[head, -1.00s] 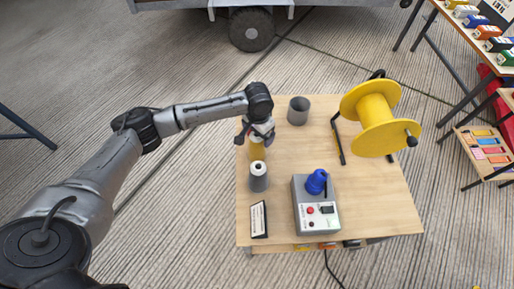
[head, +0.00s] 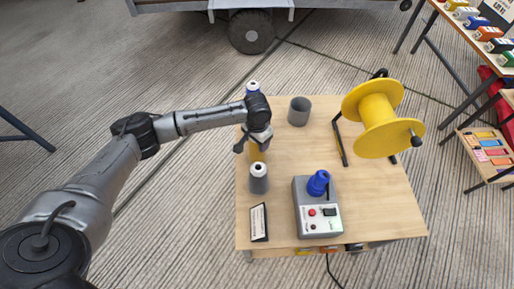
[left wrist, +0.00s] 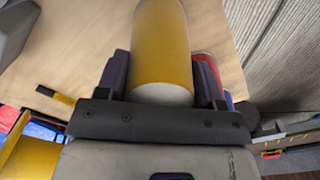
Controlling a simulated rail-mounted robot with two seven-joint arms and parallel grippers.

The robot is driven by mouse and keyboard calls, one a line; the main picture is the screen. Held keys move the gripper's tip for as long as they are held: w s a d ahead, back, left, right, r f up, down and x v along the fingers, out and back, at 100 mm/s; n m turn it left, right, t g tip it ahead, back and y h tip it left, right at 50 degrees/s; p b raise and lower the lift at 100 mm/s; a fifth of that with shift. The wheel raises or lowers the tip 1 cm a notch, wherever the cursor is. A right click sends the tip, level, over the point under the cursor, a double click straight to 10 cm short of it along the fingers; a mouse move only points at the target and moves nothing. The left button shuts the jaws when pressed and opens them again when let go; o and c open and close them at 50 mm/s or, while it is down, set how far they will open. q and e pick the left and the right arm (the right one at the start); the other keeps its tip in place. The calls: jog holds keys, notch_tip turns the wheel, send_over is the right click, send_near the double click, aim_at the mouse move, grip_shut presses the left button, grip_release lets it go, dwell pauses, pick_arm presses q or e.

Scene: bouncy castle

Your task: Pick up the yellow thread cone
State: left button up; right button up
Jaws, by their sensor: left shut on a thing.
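The yellow thread cone (left wrist: 162,45) stands between the two fingers of my left gripper (left wrist: 163,85) in the left wrist view, and the fingers are shut on it. In the head view my left gripper (head: 256,143) is at the left side of the wooden table and hides most of the yellow cone (head: 256,154). I cannot tell whether the cone's base touches the table. My right gripper is not in view.
A grey thread cone (head: 258,180) stands just in front of the yellow one, and a blue cone (head: 252,88) is behind it. A grey cup (head: 299,111), a yellow spool (head: 379,118) and a grey control box (head: 318,210) share the wooden table (head: 300,160).

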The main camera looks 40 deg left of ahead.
pick_arm(q)
jog(key=c, duration=0.6)
